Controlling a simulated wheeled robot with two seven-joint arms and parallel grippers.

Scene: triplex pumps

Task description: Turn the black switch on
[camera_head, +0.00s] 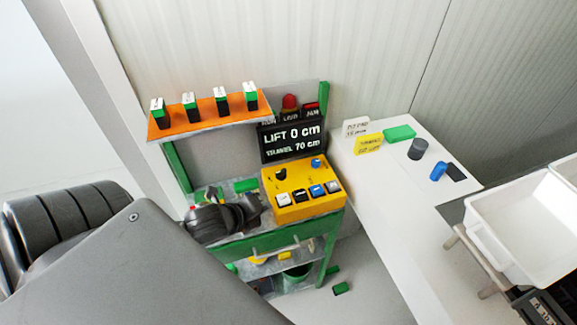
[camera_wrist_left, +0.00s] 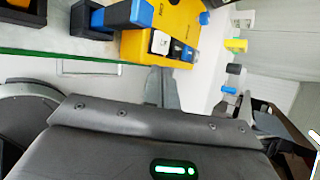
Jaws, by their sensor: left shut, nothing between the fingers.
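The yellow control box (camera_head: 300,211) stands on the green-framed bench. Its sloped front carries a row of white, black and blue rockers; the black rocker (camera_head: 300,195) sits beside a white one. A black knob (camera_head: 281,174) and a blue knob (camera_head: 316,162) are higher on the box. I cannot tell which black control is the switch, or its setting. My left gripper (camera_head: 258,205) is just left of the box. In the left wrist view its fingers (camera_wrist_left: 162,74) are shut and empty, below the yellow box (camera_wrist_left: 140,45). My right gripper is not in view.
A dark display (camera_head: 291,142) stands behind the box. An orange shelf (camera_head: 210,124) with several green-and-white blocks hangs above the bench. A white table (camera_head: 385,190) with small items is at right, beside white bins (camera_head: 520,235).

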